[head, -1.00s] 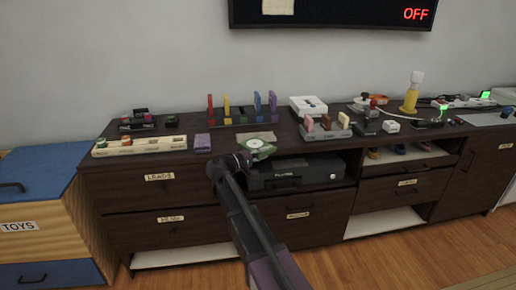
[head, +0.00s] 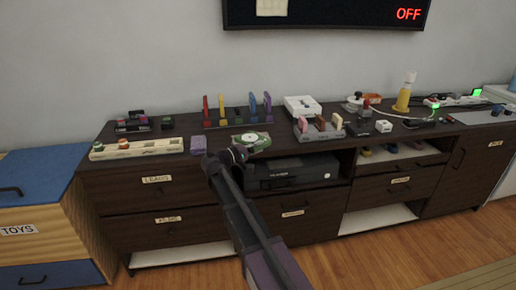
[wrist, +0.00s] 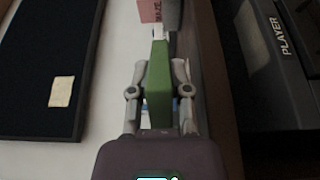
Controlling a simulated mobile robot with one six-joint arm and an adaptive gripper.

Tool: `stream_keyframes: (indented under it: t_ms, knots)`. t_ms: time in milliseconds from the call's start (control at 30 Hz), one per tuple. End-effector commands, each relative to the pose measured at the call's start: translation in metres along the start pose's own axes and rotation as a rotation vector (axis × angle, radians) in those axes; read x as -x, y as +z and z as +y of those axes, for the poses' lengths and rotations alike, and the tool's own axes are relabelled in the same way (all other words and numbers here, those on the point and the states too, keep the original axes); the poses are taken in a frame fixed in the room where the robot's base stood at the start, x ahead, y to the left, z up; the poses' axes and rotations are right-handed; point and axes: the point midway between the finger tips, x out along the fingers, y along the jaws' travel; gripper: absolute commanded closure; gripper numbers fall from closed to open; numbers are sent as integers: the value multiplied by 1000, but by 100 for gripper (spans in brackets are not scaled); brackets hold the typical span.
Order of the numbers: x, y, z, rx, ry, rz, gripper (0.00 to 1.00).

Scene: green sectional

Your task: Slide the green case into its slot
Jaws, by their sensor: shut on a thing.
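The green case (wrist: 158,88) is between the fingers of my gripper (wrist: 158,75) in the wrist view, seen edge-on. My gripper is shut on it. In the head view, my gripper (head: 236,154) is over the front edge of the dark sideboard, and a green and white shape (head: 251,139), seemingly the case, shows just beyond it. The rack (head: 238,124) stands farther back, with red (head: 206,108), yellow (head: 222,106), blue (head: 253,104) and purple (head: 268,105) upright cases. A gap lies between yellow and blue. The case is apart from the rack.
A purple block (head: 198,144) lies left of my gripper. A grey rack (head: 318,136) with pink and brown pieces stands to the right. A black player (head: 290,172) sits in the open shelf below. A cream tray (head: 137,149) lies at the left.

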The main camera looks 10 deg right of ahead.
Motion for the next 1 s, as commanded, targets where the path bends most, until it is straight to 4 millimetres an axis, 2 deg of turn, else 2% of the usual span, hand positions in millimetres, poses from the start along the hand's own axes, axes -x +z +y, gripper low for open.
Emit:
stream_keyframes:
  t_ms: [33, 100, 500, 733, 1000]
  knots:
    - [10, 12, 2, 0, 0, 1, 100]
    - [23, 24, 3, 0, 0, 2, 100]
    - [87, 83, 11, 0, 0, 1, 100]
    - [110, 102, 14, 0, 0, 1, 100]
    - [118, 108, 14, 0, 0, -1, 100]
